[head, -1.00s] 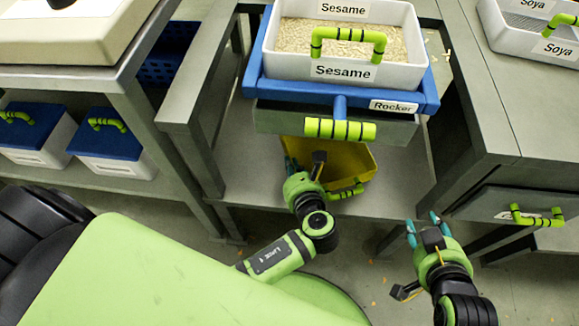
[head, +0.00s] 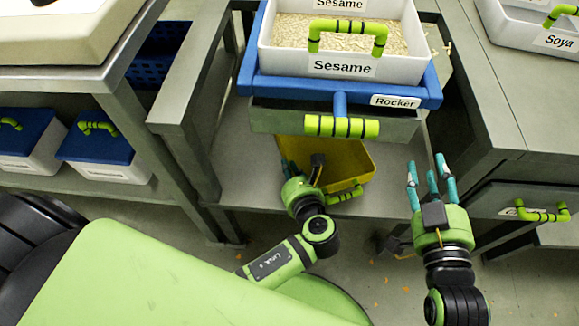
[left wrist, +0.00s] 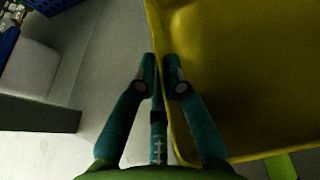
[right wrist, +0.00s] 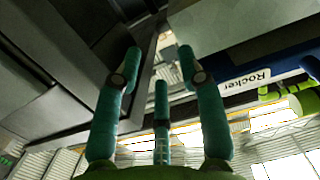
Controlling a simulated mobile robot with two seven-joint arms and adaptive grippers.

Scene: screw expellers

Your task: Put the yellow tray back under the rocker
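The yellow tray (head: 345,158) sits on the low shelf under the blue rocker (head: 300,88), partly hidden behind the rocker's grey front. Its green handle (head: 346,194) faces me. My left gripper (head: 287,168) is at the tray's left side. In the left wrist view, the fingertips (left wrist: 161,72) are close together on either side of the tray's wall (left wrist: 161,30), and look shut on it. My right gripper (head: 428,172) is raised right of the tray, open and empty. The rocker's label (right wrist: 247,81) shows in the right wrist view beyond the fingers.
A white Sesame box (head: 342,66) stands on the rocker. A green-handled bar (head: 341,127) juts out above the tray. A grey bench with a handled drawer (head: 505,203) stands on the right. Blue-lidded boxes (head: 95,149) sit on the left shelf. Bare shelf lies right of the tray.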

